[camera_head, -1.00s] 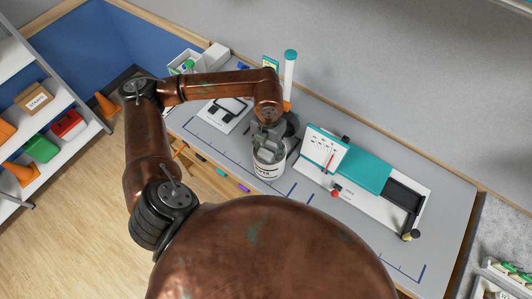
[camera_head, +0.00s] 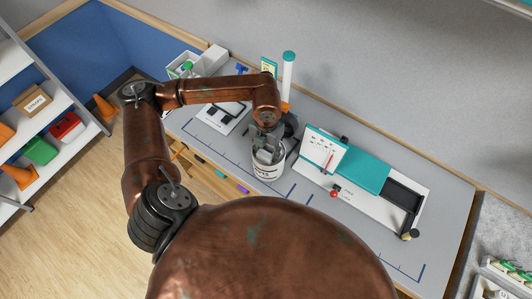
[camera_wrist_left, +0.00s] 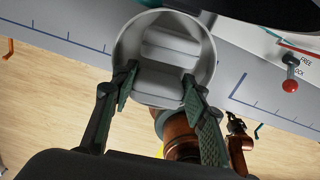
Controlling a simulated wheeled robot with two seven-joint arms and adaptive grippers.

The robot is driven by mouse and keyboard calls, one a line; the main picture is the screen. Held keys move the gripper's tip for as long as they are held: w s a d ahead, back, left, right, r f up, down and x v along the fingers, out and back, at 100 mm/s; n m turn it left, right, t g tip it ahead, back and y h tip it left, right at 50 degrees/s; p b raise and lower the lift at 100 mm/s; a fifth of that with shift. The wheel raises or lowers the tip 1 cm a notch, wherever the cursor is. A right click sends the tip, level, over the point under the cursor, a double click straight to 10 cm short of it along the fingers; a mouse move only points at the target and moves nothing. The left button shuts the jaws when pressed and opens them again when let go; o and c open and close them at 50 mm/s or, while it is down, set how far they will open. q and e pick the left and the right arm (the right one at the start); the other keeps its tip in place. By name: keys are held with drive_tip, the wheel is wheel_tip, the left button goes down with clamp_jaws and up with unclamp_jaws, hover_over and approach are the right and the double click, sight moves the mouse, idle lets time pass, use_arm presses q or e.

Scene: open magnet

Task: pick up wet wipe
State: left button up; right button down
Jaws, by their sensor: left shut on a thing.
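A white tub (camera_head: 268,174) with dark lettering stands on the grey bench, and its open mouth shows in the left wrist view (camera_wrist_left: 209,52). A pale grey-white wipe (camera_wrist_left: 165,80) lies folded inside it. My left gripper (camera_head: 268,152) reaches down into the tub's mouth. In the left wrist view its two dark green fingers (camera_wrist_left: 160,76) are on either side of the wipe, shut on it. The wipe is still within the rim. The fingertips are hard to make out in the head view.
A white and teal device (camera_head: 365,172) with a panel stands right of the tub. A teal-capped white cylinder (camera_head: 288,78) stands behind. A white tray (camera_head: 224,113) and a box with green items (camera_head: 185,67) are at the back left. The bench front near the ruled marks is clear.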

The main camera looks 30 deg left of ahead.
use_arm(q)
drive_tip(key=shift+w+r, duration=0.1)
drive_tip(key=shift+r, duration=0.45)
drive_tip(key=s+d+r+b, duration=0.1)
drive_tip(key=s+d+r, duration=0.1)
drive_tip(key=s+r, duration=0.4)
drive_tip(key=s+d+r+b, duration=0.2)
drive_tip(key=s+r, duration=0.3)
drive_tip(key=s, duration=0.2)
drive_tip(key=shift+s+d+r+b, duration=0.15)
drive_tip(key=shift+d+r+b, duration=0.15)
drive_tip(key=shift+d+r, duration=0.1)
drive_tip(key=shift+o, duration=1.4)
drive_tip(key=c, duration=0.4)
